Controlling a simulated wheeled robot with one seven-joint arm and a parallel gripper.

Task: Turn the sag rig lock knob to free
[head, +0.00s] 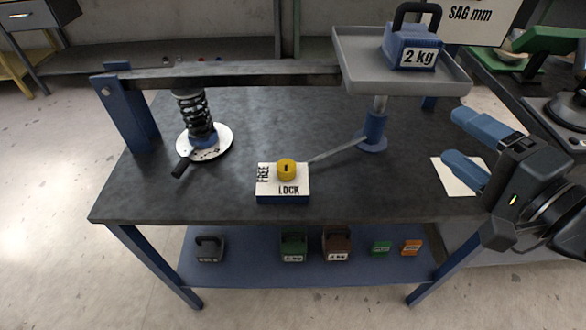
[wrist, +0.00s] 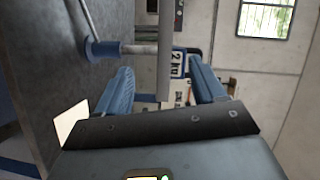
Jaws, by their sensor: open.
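The yellow lock knob (head: 286,169) sits on top of a small white and blue box (head: 284,197) near the front middle of the dark table. The box is lettered FREE on its left side and LOCK along its front. The knob has a dark mark near its middle; I cannot tell for sure which word it points to. My gripper (head: 465,140) is open and empty at the right side of the table, well to the right of the knob and apart from it. In the wrist view its two blue fingers (wrist: 163,85) are spread. The knob is not seen there.
A grey tray (head: 365,72) holding a blue 2 kg weight (head: 411,48) stands on a post at the back right. A rod runs from the box to the post. A coil spring (head: 196,115) stands on a white disc at left. A paper (head: 455,178) lies at right.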

